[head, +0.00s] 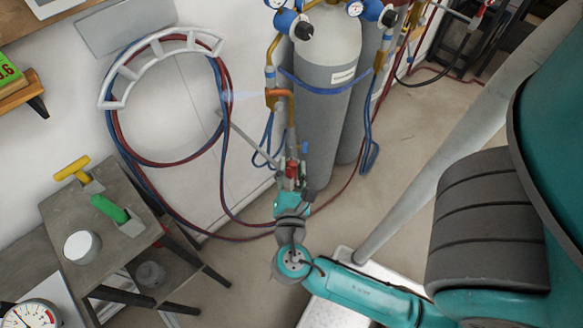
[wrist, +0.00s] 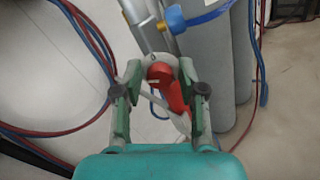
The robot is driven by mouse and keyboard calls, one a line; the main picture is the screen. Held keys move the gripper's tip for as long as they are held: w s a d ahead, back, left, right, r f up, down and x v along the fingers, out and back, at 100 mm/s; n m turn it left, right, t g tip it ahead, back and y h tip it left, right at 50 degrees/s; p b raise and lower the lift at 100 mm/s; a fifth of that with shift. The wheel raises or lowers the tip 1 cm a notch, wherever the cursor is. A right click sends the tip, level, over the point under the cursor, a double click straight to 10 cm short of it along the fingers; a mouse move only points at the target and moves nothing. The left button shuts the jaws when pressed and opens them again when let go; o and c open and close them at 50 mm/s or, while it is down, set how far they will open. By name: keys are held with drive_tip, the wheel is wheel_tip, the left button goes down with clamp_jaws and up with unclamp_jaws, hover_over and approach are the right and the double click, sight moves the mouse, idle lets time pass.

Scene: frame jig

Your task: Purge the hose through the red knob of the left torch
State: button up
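A torch with a brass-coloured body (head: 279,97) stands in front of the grey gas cylinder in the head view. A blue knob (head: 304,147) shows on its lower part, and the red knob (head: 291,168) is just below, partly hidden by my gripper (head: 291,184). In the wrist view the red knob (wrist: 160,73) lies between the two fingertips of my gripper (wrist: 160,72), with a red part running down to the right. The fingers stand apart, with a visible gap at the knob's left side. Contact on the right side is unclear. A blue knob (wrist: 175,18) sits just beyond.
Red and blue hoses hang coiled on a white wall bracket (head: 150,55). A grey gas cylinder (head: 325,100) stands close behind the torch. A grey bench (head: 75,220) with yellow and green handled tools is at left. A faint pale streak (head: 243,97) shows left of the torch.

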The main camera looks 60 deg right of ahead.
clamp_jaws()
drive_tip(key=shift+m, duration=0.8)
drive_tip(key=shift+o, duration=2.1)
unclamp_jaws()
drive_tip(key=v, duration=1.2)
